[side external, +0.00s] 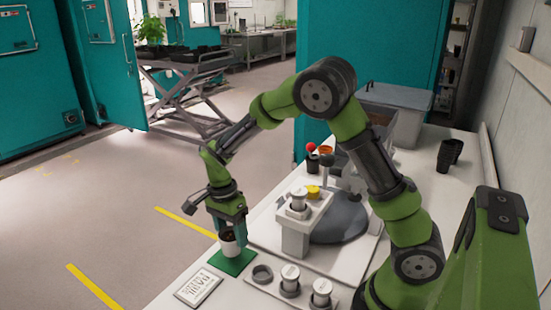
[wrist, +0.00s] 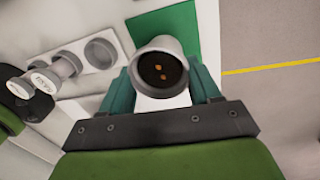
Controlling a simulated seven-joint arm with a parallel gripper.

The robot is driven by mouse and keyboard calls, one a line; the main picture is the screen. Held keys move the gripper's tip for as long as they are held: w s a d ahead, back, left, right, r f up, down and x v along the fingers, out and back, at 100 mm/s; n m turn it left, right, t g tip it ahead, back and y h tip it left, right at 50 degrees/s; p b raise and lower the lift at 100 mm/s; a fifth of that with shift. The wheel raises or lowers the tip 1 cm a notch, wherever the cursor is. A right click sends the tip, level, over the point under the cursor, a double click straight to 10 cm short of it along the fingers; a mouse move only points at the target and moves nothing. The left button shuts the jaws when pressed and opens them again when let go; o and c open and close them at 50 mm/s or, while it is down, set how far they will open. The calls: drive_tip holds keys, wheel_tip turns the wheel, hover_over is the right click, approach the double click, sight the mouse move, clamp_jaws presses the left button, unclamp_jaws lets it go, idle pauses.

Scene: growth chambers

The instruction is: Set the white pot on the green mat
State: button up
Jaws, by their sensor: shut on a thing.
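The white pot (side external: 229,246) is between the fingers of my gripper (side external: 230,222), which is shut on it, over the green mat (side external: 232,266) near the table's left edge. In the wrist view the pot (wrist: 159,50) has dark contents with small orange-brown spots, and my gripper's fingers (wrist: 162,82) sit on either side of it. The green mat (wrist: 197,25) shows behind and beside the pot there. I cannot tell whether the pot's base touches the mat.
A printed card (side external: 198,287) lies left of the mat. A white scale-like device (side external: 300,213) stands behind. A black pot stack (side external: 449,155) is farther right. Floor lies beyond the table's left edge.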

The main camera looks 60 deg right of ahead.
drive_tip(key=shift+f, duration=0.95)
idle(0.4)
drive_tip(key=o, duration=1.1)
drive_tip(key=shift+o, duration=0.2)
drive_tip(key=shift+r, duration=4.25)
